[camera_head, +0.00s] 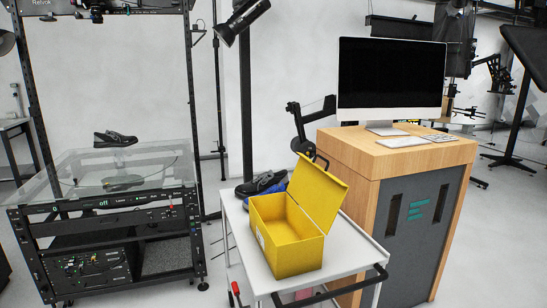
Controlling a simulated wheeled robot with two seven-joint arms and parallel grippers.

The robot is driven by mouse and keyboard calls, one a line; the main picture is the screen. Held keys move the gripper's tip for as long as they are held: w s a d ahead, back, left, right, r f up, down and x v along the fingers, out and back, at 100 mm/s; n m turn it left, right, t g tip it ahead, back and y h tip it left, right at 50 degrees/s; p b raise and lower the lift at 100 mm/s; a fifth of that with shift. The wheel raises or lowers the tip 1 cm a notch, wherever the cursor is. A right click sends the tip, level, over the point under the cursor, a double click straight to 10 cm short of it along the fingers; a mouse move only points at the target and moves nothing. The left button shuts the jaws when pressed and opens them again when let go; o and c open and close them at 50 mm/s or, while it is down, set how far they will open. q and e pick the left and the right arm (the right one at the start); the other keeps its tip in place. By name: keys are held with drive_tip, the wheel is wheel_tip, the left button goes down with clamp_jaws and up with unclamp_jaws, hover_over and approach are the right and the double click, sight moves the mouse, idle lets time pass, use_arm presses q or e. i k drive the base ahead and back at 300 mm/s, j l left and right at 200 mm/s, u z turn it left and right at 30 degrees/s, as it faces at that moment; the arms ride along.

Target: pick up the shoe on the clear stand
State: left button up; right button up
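A dark shoe (115,139) sits on the clear stand (150,160), a transparent plate on top of the black turntable rig at the left. The shoe's reflection shows in the plate below it. Neither of my grippers is in the picture, so their state and distance from the shoe cannot be seen.
A white cart (345,250) stands right of the rig, holding an open yellow box (285,245) and dark and blue shoes (260,186) behind it. A wooden cabinet (385,165) with a monitor (390,80) stands at the right. A narrow floor gap separates rig and cart.

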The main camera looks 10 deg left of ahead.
sight(112, 138)
drive_tip(key=u, duration=1.3)
drive_tip(key=i+j+u, duration=0.2)
drive_tip(key=i, duration=0.35)
drive_tip(key=i+j+u, duration=0.15)
drive_tip(key=i, duration=0.4)
